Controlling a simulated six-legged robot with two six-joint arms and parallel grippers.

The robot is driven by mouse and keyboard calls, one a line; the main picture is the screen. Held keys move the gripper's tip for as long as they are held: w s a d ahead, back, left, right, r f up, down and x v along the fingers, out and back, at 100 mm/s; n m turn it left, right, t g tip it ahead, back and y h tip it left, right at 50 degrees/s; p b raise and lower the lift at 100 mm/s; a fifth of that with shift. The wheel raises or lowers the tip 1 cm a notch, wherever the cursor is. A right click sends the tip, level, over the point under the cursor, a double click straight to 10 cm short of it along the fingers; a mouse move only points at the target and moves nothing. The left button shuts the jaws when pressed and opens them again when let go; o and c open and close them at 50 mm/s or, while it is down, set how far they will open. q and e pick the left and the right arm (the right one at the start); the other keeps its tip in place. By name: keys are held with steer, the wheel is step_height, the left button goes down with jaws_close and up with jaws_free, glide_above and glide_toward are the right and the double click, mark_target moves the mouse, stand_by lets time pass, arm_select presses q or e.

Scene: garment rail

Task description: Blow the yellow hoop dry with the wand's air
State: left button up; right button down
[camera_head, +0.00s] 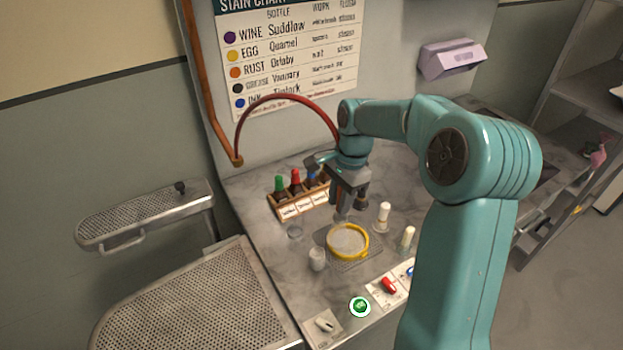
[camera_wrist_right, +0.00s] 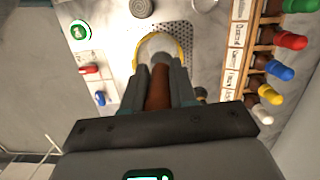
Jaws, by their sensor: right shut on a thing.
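The yellow hoop (camera_head: 352,257) lies on a perforated metal plate on the marble counter, with pale cloth stretched inside it. My right gripper (camera_head: 348,197) is above the hoop's far side, pointing down. In the right wrist view, my right gripper (camera_wrist_right: 160,90) is shut on the wand (camera_wrist_right: 158,90), a reddish-brown handle with a grey tip. The tip points at the cloth and overlaps part of the yellow hoop (camera_wrist_right: 137,50) there. The fingers hide much of the wand in the head view. A red hose (camera_head: 285,97) runs from a copper pipe to the gripper area. My left gripper is out of view.
A wooden rack (camera_head: 303,203) of colour-capped bottles stands behind and left of the hoop. Red and blue switches (camera_head: 389,285) and a green button (camera_head: 360,306) are at the front.

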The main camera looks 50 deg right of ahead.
step_height(320, 180, down, 5)
steer(key=s+d+b, duration=0.2)
steer(key=b, duration=0.2)
steer(key=shift+f+m+b, duration=0.2)
steer(key=shift+m+b, duration=0.1)
steer(key=shift+b, duration=0.1)
steer(key=shift+w, duration=0.1)
stand_by(2.0)
